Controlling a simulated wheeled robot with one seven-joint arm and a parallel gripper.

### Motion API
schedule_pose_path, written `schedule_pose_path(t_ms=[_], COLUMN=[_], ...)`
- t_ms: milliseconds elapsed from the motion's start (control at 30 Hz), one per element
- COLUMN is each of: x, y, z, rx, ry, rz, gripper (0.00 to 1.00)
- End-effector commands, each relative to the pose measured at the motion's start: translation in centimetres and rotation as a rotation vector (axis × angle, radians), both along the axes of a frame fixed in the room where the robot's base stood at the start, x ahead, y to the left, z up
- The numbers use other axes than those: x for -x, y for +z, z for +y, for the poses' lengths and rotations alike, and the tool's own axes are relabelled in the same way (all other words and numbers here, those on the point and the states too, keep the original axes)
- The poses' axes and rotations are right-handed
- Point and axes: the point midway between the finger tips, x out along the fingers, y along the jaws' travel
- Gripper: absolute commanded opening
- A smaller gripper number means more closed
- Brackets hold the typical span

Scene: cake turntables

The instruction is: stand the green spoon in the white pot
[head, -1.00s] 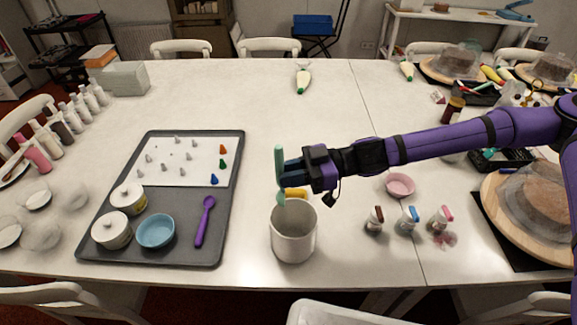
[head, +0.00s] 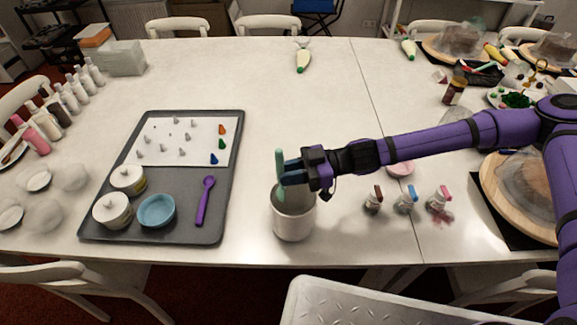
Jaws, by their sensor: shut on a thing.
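The white pot (head: 293,222) stands upright near the front edge of the table. My gripper (head: 284,174) is above the pot's rim, at its back left part, and is shut on the green spoon (head: 279,162). The spoon is held upright. Its upper end rises above my fingers and its lower end reaches down into the pot's mouth. Whether the spoon touches the pot's wall or bottom I cannot tell.
A dark tray (head: 217,225) with a purple spoon (head: 205,201), a blue bowl (head: 157,211) and lidded jars lies left of the pot. Small bottles (head: 407,200) and a pink bowl (head: 401,168) stand to the right. The table behind the pot is clear.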

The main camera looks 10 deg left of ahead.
Motion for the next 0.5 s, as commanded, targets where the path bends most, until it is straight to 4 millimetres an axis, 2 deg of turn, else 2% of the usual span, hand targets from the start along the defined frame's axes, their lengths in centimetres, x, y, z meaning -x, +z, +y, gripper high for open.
schedule_pose_path(t_ms=[500], x=[0.0], y=[-3.6], z=[0.0], rx=[0.000], ry=[0.000], rz=[0.001], gripper=[0.00])
